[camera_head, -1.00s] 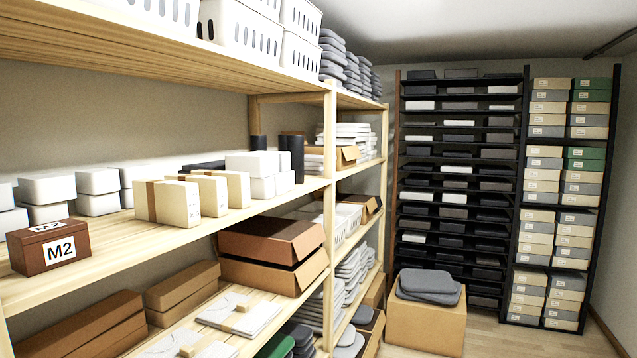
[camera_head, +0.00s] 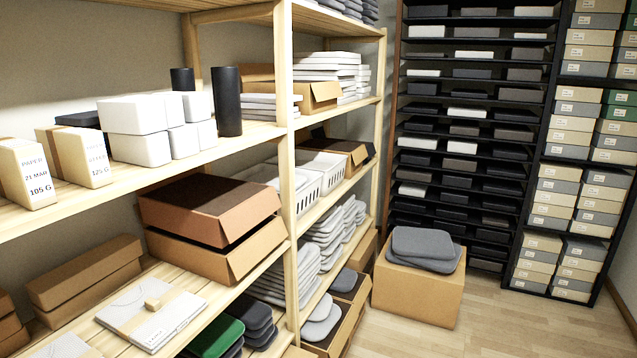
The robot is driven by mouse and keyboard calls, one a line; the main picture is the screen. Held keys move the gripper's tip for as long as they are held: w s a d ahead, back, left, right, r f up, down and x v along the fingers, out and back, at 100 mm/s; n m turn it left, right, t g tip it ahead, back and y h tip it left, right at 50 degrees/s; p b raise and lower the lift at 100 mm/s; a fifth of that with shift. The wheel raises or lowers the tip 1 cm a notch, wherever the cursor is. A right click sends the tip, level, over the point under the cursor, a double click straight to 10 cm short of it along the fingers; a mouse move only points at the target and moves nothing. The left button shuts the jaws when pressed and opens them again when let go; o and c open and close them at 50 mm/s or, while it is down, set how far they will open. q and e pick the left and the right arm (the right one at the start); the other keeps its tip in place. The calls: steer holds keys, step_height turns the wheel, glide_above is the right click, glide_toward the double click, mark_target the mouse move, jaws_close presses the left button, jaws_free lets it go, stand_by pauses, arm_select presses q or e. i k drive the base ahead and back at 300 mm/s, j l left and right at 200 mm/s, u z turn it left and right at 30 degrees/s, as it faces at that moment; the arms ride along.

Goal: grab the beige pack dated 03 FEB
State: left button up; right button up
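Two beige packs stand upright on the middle shelf at the left edge. The front pack (camera_head: 24,174) has a label reading "PAPER", "21 MAR" and "105 G", and is cut off by the picture's left edge. I see no pack whose date reads clearly as 03 FEB. Neither of my grippers is in view.
White boxes (camera_head: 140,131) and a dark cylinder (camera_head: 227,101) stand right of the packs. Brown open boxes (camera_head: 210,212) sit on the shelf below. A carton with grey pads (camera_head: 415,290) stands on the floor. The wooden floor (camera_head: 400,335) at front right is clear.

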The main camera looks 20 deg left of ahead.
mark_target(78, 157)
steer(key=i+u, duration=0.3)
steer(key=u, duration=0.15)
steer(key=i+l+u, duration=0.2)
steer(key=u, duration=0.25)
steer(key=i+l+u, duration=0.25)
steer(key=u, duration=0.2)
steer(key=i+l+u, duration=0.15)
steer(key=l+u, duration=0.3)
steer(key=j, duration=0.1)
